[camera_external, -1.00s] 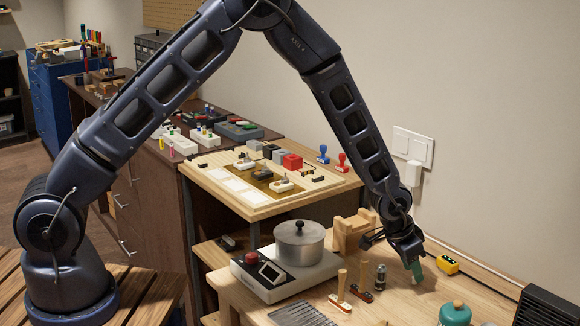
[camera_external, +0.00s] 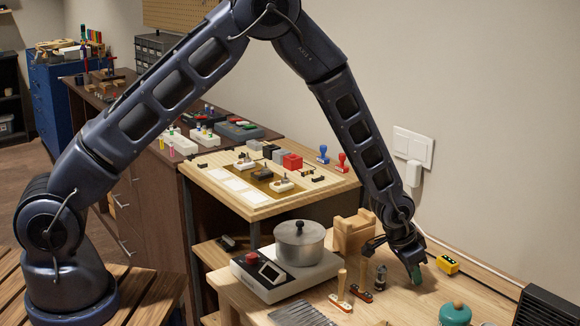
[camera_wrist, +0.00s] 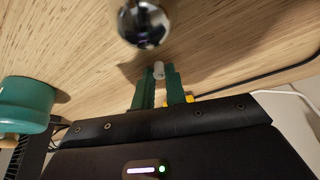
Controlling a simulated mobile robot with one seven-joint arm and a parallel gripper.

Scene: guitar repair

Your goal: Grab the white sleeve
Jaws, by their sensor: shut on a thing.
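The white sleeve (camera_wrist: 158,70) is a small pale cylinder between the tips of my gripper's green fingers in the wrist view. My gripper (camera_wrist: 159,77) is shut on it, one finger on each side. In the external view my gripper (camera_external: 416,275) points down at the right part of the wooden bench, close to its top. The sleeve cannot be made out there. I cannot tell whether the sleeve touches the bench.
A shiny round-topped object (camera_wrist: 143,22) stands close by in the wrist view. A teal container (camera_wrist: 27,104) is to the left. A yellow item (camera_external: 447,265) lies beside my gripper. A wooden block (camera_external: 354,233) and a steel pot (camera_external: 300,244) stand to its left.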

